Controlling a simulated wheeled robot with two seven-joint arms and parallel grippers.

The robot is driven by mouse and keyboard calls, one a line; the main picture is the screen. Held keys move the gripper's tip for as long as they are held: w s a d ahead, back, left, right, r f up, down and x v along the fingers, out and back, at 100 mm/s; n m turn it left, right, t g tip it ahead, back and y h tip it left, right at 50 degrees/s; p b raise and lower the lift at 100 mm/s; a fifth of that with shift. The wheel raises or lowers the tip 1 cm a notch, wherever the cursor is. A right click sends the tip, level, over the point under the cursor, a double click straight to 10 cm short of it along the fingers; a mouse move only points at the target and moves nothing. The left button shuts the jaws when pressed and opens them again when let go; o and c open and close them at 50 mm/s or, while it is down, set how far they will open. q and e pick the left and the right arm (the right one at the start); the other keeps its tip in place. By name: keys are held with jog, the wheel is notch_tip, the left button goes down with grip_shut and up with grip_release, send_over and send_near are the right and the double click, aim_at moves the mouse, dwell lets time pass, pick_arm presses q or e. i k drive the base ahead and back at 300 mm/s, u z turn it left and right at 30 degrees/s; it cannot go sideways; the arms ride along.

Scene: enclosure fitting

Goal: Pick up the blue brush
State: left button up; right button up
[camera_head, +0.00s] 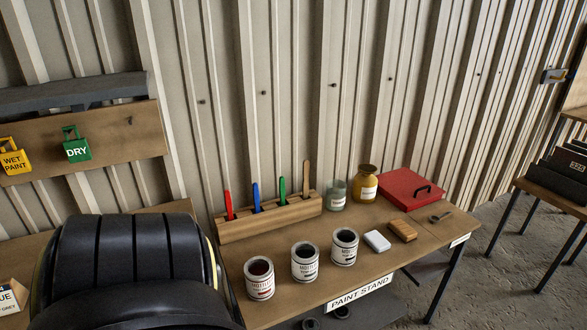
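The blue brush (256,197) stands upright in the wooden rack (268,219), with its handle up and its lower end hidden in the rack. A red brush (229,205) is on its left, and a green brush (282,192) is on its right. A brown-handled one (306,177) stands at the rack's right end. Neither of my grippers is in view.
Three paint cans (304,265) stand in front of the rack on the paint stand (290,292). A large black ribbed part covers the lower left.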

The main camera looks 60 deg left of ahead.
aim_at(256, 193)
jog(key=i, duration=1.25)
jog(key=u, duration=3.95)
